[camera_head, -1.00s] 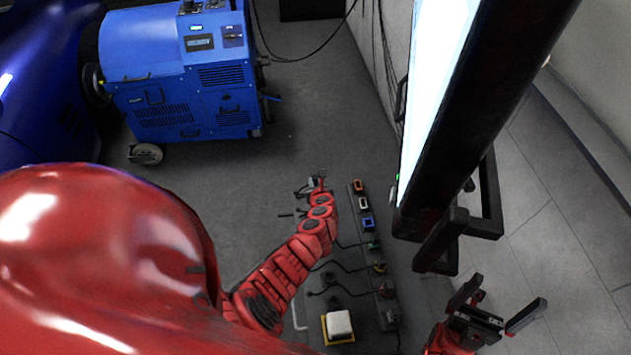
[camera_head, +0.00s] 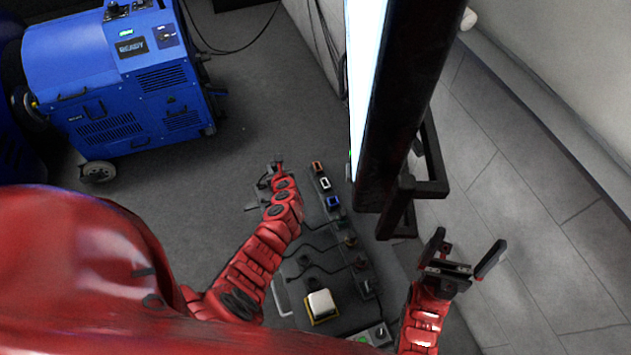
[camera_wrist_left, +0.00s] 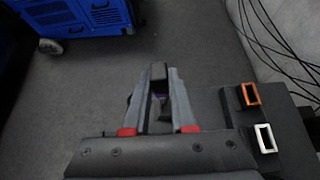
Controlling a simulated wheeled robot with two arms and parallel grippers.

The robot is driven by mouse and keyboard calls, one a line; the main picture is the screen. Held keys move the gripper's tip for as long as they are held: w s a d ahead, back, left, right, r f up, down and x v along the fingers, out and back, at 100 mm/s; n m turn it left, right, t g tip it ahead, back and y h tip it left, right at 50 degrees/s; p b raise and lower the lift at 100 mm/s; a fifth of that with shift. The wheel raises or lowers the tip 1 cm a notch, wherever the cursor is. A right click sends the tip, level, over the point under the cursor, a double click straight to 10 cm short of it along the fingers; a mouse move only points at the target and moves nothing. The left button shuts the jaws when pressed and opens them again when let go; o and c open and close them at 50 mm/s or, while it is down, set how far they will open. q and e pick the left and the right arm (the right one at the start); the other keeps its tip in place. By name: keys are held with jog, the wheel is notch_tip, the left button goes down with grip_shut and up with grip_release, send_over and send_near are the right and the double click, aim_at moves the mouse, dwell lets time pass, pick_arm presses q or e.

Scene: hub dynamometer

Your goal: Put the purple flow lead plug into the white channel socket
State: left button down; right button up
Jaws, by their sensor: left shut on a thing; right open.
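My left gripper (camera_head: 274,166) is at the far end of the grey panel, left of the sockets. In the left wrist view its fingers (camera_wrist_left: 159,85) are shut on a dark plug (camera_wrist_left: 158,72) with a trace of purple between them, which I take as the purple flow lead plug. Most of it is hidden by the fingers. The white channel socket (camera_head: 325,184) is second in the row. In the left wrist view the white socket (camera_wrist_left: 265,138) is to the right of the gripper, apart from it. My right gripper (camera_head: 470,243) is open and empty at the right.
An orange socket (camera_head: 317,167) and a blue socket (camera_head: 333,202) flank the white one. Several dark leads lie nearer on the panel, by a white block (camera_head: 320,303). A screen on a black frame (camera_head: 410,90) stands right of the row. A blue machine (camera_head: 115,80) stands at upper left.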

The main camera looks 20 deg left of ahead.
pick_arm(q)
jog(key=w+d+b, duration=0.2)
jog(key=w+d, duration=0.2)
jog(key=d, duration=0.2)
jog(key=shift+w+d, duration=0.15)
jog(key=shift+w, duration=0.25)
dwell(0.6)
jog(key=shift+s, duration=0.1)
jog(key=s+d+p, duration=0.2)
jog(key=s+d, duration=0.2)
jog(key=s, duration=0.2)
jog(key=shift+d, duration=0.2)
dwell(0.7)
